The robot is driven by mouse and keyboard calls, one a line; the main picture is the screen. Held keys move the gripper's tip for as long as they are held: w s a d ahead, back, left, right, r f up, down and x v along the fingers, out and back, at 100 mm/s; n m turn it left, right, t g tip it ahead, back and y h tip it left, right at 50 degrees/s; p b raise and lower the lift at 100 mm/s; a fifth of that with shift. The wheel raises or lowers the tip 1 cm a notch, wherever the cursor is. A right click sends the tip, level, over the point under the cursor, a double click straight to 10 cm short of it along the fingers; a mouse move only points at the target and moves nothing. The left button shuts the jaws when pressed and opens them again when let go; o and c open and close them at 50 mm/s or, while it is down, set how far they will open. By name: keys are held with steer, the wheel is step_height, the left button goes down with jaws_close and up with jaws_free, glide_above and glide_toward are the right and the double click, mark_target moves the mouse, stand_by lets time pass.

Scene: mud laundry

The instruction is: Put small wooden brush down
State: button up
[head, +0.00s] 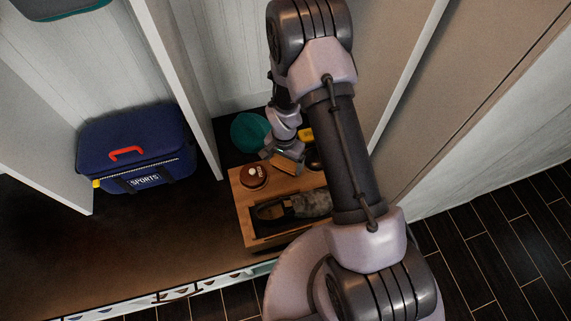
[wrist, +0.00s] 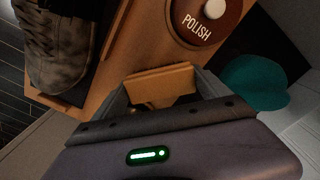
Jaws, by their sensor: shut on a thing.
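My gripper (wrist: 165,92) is shut on the small wooden brush (wrist: 160,81), whose light wood block shows between the fingers in the wrist view. The brush's lower part is mostly hidden by the gripper. In the head view my gripper (head: 285,158) holds the brush (head: 285,165) over or at the back part of a wooden shoe-care box (head: 243,222). I cannot tell whether the brush touches the box.
A round brown polish tin (head: 254,176) sits on the box, left of my gripper. A dark shoe (head: 270,211) lies in the box's front recess. A teal round object (head: 249,132) and a yellow item (head: 305,134) are behind. A blue sports bag (head: 138,150) stands left beyond a divider (head: 180,90).

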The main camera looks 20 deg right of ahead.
steer(key=shift+f, duration=0.15)
steer(key=shift+f, duration=0.15)
steer(key=o, duration=1.1)
steer(key=shift+o, duration=0.2)
step_height(320, 180, up, 23)
steer(key=t+p, duration=0.1)
steer(key=p, duration=0.5)
step_height(320, 180, up, 8)
steer(key=n+t, duration=0.1)
glide_above(283, 160)
steer(key=s, duration=0.2)
steer(key=s+a+r+n+t+y, duration=0.2)
steer(key=s+a+r+n+t, duration=0.1)
steer(key=s+r, duration=1.3)
steer(key=shift+s+a+n+t, duration=0.2)
steer(key=shift+s+n+t, duration=0.15)
steer(key=shift+s, duration=0.55)
